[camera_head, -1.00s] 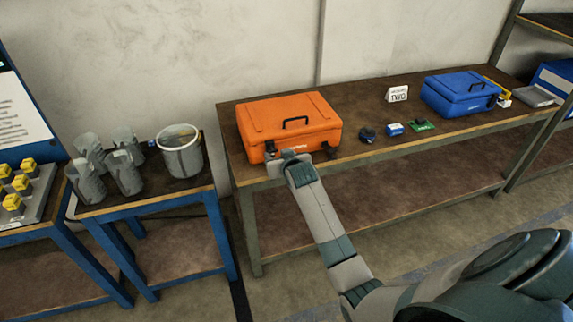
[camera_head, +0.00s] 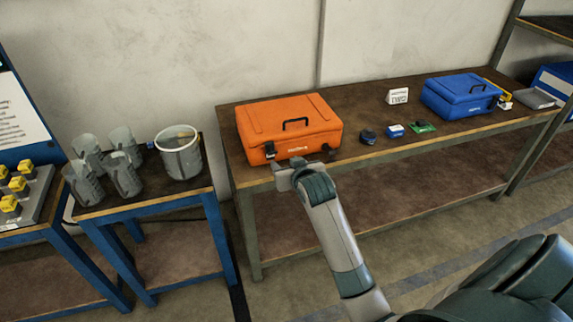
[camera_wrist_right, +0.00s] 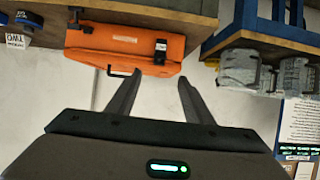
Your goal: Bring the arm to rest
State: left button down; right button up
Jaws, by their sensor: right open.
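My right gripper (camera_head: 290,170) is just in front of the orange case (camera_head: 290,125), at the front edge of the long table. In the right wrist view its two fingers (camera_wrist_right: 155,90) are spread with nothing between them. The orange case also shows in that view (camera_wrist_right: 125,50), upside down, past the fingertips. Its lid is shut, with a black handle and dark latches. In the head view the gripper overlaps the case's lower front; whether they touch I cannot tell. My left gripper is not in view.
At left, a blue-legged table (camera_head: 150,205) holds grey containers and a bucket (camera_head: 180,155).

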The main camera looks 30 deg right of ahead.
jog(key=shift+f, duration=0.15)
jog(key=s+a+f+n+g+y+b, duration=0.1)
jog(key=s+a+f+g, duration=0.3)
jog(key=f, duration=1)
jog(key=s+a+f+n+b, duration=0.1)
jog(key=s+f, duration=0.5)
jog(key=f, duration=0.8)
jog(key=s+a+f+n+g+y, duration=0.1)
jog(key=s+a+f, duration=0.35)
jog(key=f, duration=0.95)
jog(key=s+a+f+g+b, duration=0.1)
jog(key=s+f+g, duration=0.1)
jog(key=s+f, duration=0.75)
jog(key=s+a+f+g+b, duration=0.1)
jog(key=s+f+g, duration=0.1)
jog(key=s+f, duration=0.75)
jog(key=s+f+n+g, duration=0.1)
jog(key=s+f, duration=0.1)
jog(key=s, duration=1.1)
jog(key=s+f+n+g, duration=0.1)
jog(key=s+f, duration=0.1)
jog(key=s, duration=1.1)
jog(key=shift+s+a+f+y+b, duration=0.15)
jog(key=shift+a+f+y+b, duration=0.2)
jog(key=shift+a+y, duration=0.1)
